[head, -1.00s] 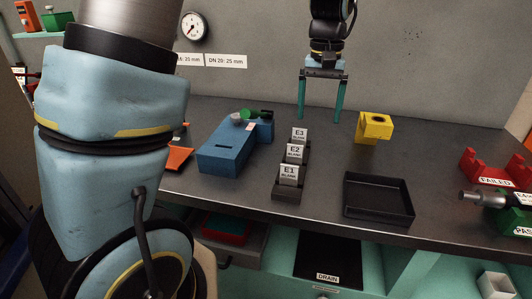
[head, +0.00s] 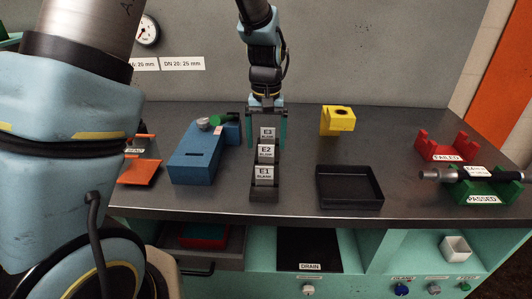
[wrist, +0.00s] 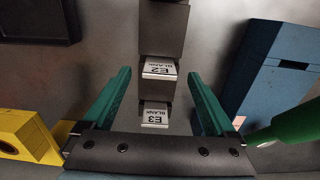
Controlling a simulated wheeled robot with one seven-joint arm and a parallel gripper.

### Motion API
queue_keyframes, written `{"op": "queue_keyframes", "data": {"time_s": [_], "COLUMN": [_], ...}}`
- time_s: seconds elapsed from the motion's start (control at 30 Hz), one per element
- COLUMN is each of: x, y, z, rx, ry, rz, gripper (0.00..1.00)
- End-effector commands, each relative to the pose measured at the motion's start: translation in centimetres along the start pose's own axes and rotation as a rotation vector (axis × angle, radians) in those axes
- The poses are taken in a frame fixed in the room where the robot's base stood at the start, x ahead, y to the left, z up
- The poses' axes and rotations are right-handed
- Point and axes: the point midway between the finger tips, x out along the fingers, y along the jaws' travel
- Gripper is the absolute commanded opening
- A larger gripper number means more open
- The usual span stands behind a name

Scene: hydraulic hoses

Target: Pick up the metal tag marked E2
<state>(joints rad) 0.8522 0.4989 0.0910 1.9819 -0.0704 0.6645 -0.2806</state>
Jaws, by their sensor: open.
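The metal tag marked E2 (head: 266,152) stands upright in the middle slot of a dark stepped holder (head: 263,194), between tag E1 (head: 264,175) in front and tag E3 (head: 267,133) behind. In the wrist view tag E2 (wrist: 159,69) is upside down, beyond tag E3 (wrist: 154,117). My gripper (head: 267,138) is open and empty, with its green fingers at the back end of the holder, one on each side of E3 in the picture. In the wrist view the fingers (wrist: 160,75) point towards E2, apart from the tags.
Red FAILED (head: 446,148) and green PASSED (head: 485,192) cradles stand far right.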

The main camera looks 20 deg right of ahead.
Motion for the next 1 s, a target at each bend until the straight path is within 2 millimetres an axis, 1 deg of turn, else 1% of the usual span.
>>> {"op": "queue_keyframes", "data": {"time_s": [0.1,0.2,0.43,1.0], "x": [1.4,2.0,2.1,2.1], "y": [0.0,0.0,0.0,0.0], "z": [0.0,0.0,0.0,0.0], "rx": [0.0,0.0,0.0,0.0], "ry": [-0.002,-0.001,0.001,0.001], "rz": [-0.001,0.0,0.001,0.001], "gripper": [0.91,0.91,0.9,0.26]}}
